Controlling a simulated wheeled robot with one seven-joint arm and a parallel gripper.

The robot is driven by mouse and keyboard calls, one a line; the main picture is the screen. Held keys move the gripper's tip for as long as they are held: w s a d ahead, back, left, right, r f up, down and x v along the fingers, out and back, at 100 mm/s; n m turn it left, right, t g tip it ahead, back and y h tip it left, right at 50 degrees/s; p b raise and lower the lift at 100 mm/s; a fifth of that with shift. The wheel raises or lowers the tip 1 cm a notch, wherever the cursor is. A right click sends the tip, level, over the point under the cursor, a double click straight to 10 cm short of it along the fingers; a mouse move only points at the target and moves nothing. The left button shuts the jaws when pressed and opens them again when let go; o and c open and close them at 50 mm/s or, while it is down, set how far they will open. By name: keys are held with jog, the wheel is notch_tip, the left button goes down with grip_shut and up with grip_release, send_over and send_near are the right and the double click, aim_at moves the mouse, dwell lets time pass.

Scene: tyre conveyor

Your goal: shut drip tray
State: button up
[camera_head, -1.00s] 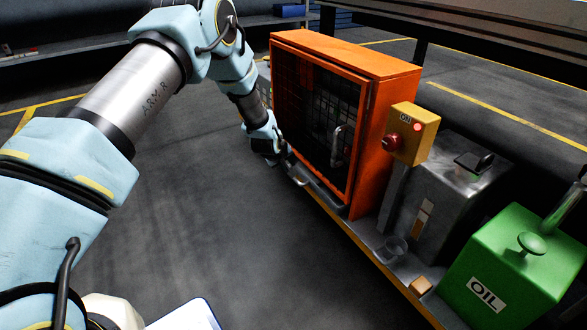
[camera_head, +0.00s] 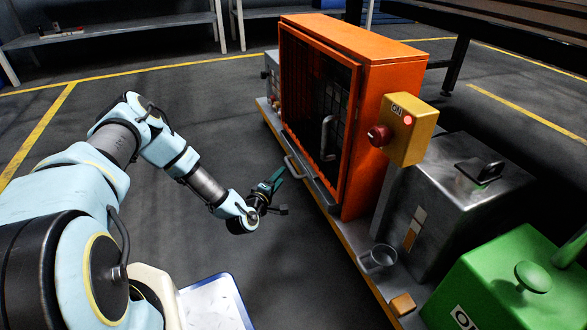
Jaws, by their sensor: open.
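The drip tray (camera_head: 325,196) is a low grey tray at the foot of the orange cabinet. Its front carries a pale bar handle (camera_head: 291,167) at the left end. The tray front looks close to the cabinet's base line, but I cannot tell whether a small gap is left. My gripper (camera_head: 281,194) is open and empty, with its fingers spread, to the left of the tray front. It appears apart from the tray and handle.
The orange cabinet (camera_head: 372,125) has a mesh door with a handle (camera_head: 327,138). A yellow switch box (camera_head: 412,130) is on its right side.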

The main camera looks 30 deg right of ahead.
aim_at(290, 165)
jog(key=b+x, duration=0.3)
jog(key=x, duration=0.6)
grip_shut()
jog(key=shift+f, duration=0.1)
dwell(1.2)
